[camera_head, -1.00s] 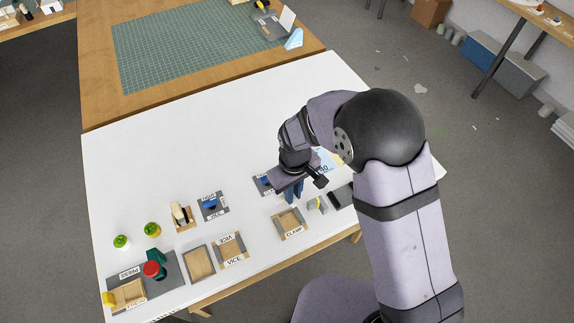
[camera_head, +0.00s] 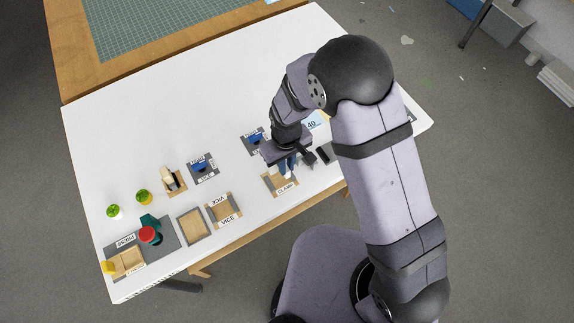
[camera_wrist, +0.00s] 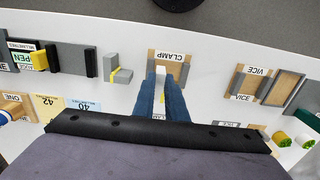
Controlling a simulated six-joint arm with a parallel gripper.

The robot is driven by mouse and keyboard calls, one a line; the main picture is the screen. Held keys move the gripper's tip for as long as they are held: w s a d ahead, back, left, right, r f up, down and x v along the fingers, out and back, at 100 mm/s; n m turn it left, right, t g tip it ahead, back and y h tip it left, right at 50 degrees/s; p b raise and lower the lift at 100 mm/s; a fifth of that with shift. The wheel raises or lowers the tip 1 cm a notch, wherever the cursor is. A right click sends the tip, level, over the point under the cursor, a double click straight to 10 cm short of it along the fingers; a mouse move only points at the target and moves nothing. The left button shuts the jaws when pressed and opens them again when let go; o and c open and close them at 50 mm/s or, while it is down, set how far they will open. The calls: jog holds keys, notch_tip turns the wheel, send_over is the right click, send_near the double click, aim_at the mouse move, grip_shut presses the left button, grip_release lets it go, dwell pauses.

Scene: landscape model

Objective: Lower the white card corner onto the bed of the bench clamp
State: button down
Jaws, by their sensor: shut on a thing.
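My gripper (camera_wrist: 160,80) has blue fingers and is shut on a small white piece, the white card corner (camera_wrist: 160,72), at its fingertips in the wrist view. The fingertips overlap the near part of a wooden tray labelled CLAMP (camera_wrist: 178,56); I cannot tell the height above it. In the head view my gripper (camera_head: 288,170) is just behind that tray (camera_head: 281,187), and the card is not clear. A grey plate with a blue part (camera_head: 254,139), probably the bench clamp, lies behind and left of the gripper. In the wrist view my gripper mostly hides it.
A VICE tray (camera_head: 224,210) and a plain wooden tray (camera_head: 192,228) lie to the left. A grey vice plate with a blue part (camera_head: 204,168) lies behind them. A grey block with a yellow strip (camera_wrist: 119,75) stands beside the CLAMP tray. White tabletop between them is clear.

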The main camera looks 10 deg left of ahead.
jog(key=shift+f, duration=0.2)
jog(key=shift+f+b, duration=1.4)
jog(key=shift+f, duration=0.25)
jog(key=c, duration=1.7)
grip_release()
jog(key=shift+r, duration=0.1)
jog(key=shift+r+p, duration=2.9)
jog(key=shift+r, duration=0.5)
